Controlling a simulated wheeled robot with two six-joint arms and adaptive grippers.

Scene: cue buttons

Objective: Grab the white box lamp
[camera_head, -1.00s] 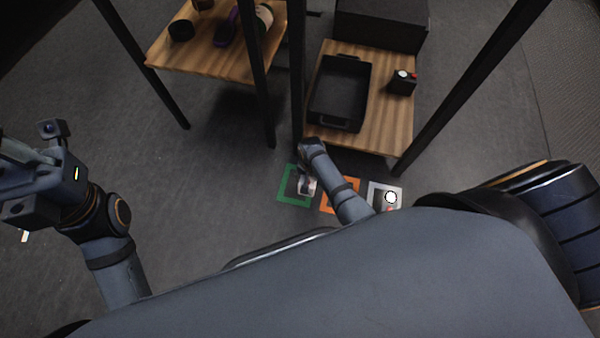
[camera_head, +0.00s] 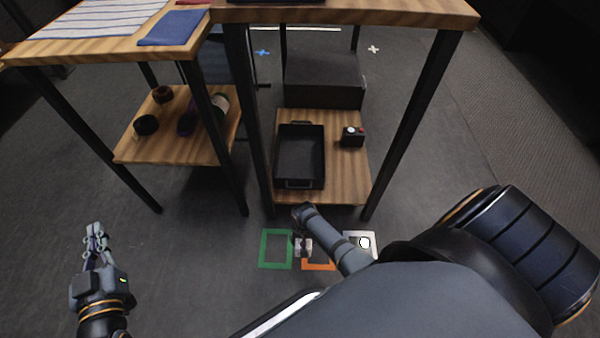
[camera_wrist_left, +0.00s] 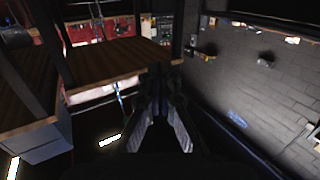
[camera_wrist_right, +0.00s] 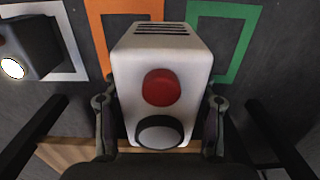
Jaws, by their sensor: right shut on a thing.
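The white box lamp (camera_wrist_right: 160,80) fills the middle of the right wrist view, with a red button, a dark-ringed dome that looks unlit, and dark slots at its far end. My right gripper (camera_wrist_right: 160,112) is shut on it, one finger on each side. In the head view the lamp (camera_head: 305,247) is small and partly hidden by my right gripper (camera_head: 302,236), between the green and orange floor squares. My left gripper (camera_head: 95,230) is far to the left, away from the lamp; its fingers converge in the left wrist view (camera_wrist_left: 161,90) with nothing between them.
A green square (camera_head: 263,250), an orange square (camera_head: 318,266) and a white square (camera_wrist_right: 75,45) mark the floor. A dark box with a lit lamp (camera_wrist_right: 30,45) stands at the white square. A low shelf (camera_head: 345,180) holds a black tray (camera_head: 300,184) and another dark lamp box (camera_head: 352,137).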

